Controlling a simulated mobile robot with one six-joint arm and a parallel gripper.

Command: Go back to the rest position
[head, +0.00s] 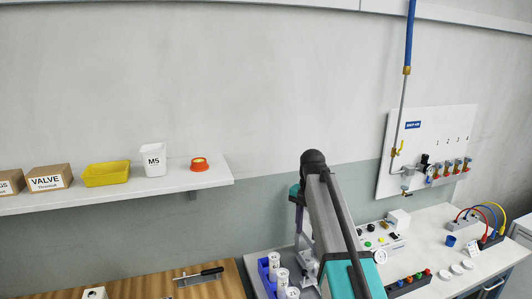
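My arm rises from the lower right of the head view, bends at a dark joint and drops again on its far side. My gripper (304,265) hangs low there, beside a blue rack (263,270) holding several white cylinders. The gripper is small and partly covered by my own forearm. I cannot tell whether its fingers are open or shut, or whether anything is between them.
A wall shelf (212,176) at left holds boxes, a yellow bin (107,173), a white MS cup (153,160) and an orange item (199,164). A wooden bench (222,286) is below. A valve panel (431,125) and white bench (428,226) are right.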

